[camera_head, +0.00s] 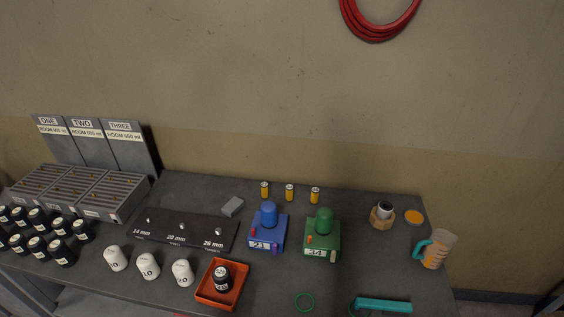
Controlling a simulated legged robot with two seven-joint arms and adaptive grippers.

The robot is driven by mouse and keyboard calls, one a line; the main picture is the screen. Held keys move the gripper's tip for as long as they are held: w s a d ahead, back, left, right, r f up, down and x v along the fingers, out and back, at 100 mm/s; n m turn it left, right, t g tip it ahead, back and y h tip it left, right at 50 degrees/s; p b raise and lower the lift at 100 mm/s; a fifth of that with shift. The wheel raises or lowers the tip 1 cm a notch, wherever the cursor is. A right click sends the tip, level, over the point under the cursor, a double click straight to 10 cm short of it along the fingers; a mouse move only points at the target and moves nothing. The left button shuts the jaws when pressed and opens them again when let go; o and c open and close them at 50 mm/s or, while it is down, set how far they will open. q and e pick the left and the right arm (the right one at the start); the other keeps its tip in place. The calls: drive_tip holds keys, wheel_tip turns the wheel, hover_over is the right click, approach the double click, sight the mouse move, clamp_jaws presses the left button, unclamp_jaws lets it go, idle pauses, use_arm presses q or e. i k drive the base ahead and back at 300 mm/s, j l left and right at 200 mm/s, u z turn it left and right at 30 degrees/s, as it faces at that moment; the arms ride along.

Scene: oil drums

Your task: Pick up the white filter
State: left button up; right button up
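Three white rounded pieces with dark printed marks stand in a row near the front of the dark table: a left one (115,258), a middle one (148,266) and a right one (182,272). They are the only white pieces of this kind in view; I cannot tell for certain which is the filter. The right one stands just left of an orange tray (238,286), apart from it. Neither of my grippers is in view.
A black canister (222,277) is in the tray. Several black canisters (39,219) crowd the left. A black size plate (181,229) lies behind the white pieces. Blue (267,231) and green (322,237) devices stand mid-table. A jug (437,249) and teal bar (384,305) are right.

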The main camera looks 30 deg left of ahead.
sight(182, 273)
drive_tip(key=u, duration=1.9)
